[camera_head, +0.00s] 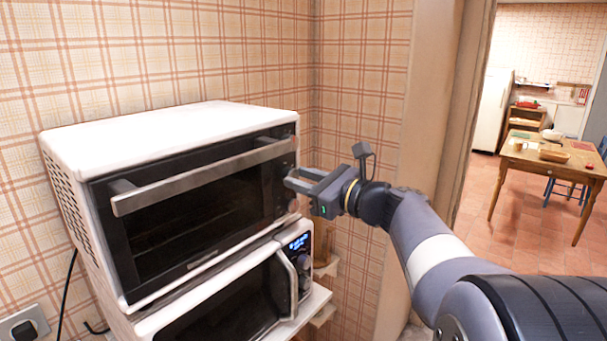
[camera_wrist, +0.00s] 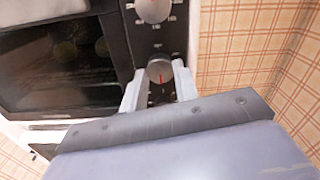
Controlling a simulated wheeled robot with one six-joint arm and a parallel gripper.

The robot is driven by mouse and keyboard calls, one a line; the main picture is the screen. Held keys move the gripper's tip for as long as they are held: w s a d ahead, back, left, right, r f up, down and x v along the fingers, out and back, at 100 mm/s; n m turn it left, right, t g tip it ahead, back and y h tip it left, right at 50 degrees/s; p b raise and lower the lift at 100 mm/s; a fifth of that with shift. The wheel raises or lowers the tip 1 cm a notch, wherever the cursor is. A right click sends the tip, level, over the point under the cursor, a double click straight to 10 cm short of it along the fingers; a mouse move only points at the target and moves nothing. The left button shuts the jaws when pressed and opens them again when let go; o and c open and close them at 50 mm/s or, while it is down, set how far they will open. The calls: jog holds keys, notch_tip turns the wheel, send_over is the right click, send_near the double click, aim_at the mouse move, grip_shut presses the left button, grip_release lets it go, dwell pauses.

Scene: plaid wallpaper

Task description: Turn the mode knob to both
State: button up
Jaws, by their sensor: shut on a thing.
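My gripper (camera_head: 303,180) reaches the right side of the white toaster oven's (camera_head: 170,130) front. In the wrist view my gripper (camera_wrist: 159,92) has its two pale fingers on either side of a round silver knob (camera_wrist: 159,70) with a red pointer line, and it is shut on this knob. Small print rings the knobs but is too small to read. In the head view my gripper hides most of the panel.
The oven door has a long metal handle (camera_head: 205,174) left of the gripper. A microwave (camera_head: 225,303) with a lit blue display stands below the oven. Plaid wall (camera_head: 365,90) lies close behind. A wooden table (camera_head: 550,160) stands far off at right.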

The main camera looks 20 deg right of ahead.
jog(key=shift+f, duration=0.1)
dwell(0.4)
jog(key=o, duration=1)
jog(key=shift+c, duration=0.2)
jog(key=b+v, duration=0.2)
jog(key=v, duration=0.8)
jog(key=shift+s+d+b, duration=0.2)
jog(key=shift+s+b, duration=0.15)
jog(key=shift+b, duration=0.05)
jog(key=shift+w, duration=0.1)
jog(key=p+x, duration=0.1)
jog(key=x, duration=0.3)
jog(key=p+x, duration=0.1)
jog(key=x, duration=0.4)
jog(key=shift+w+a+r+p, duration=0.2)
jog(key=shift+p, duration=0.2)
jog(key=shift+w+a+f, duration=0.15)
jog(key=shift+w+a, duration=0.2)
jog(key=shift+w, duration=0.15)
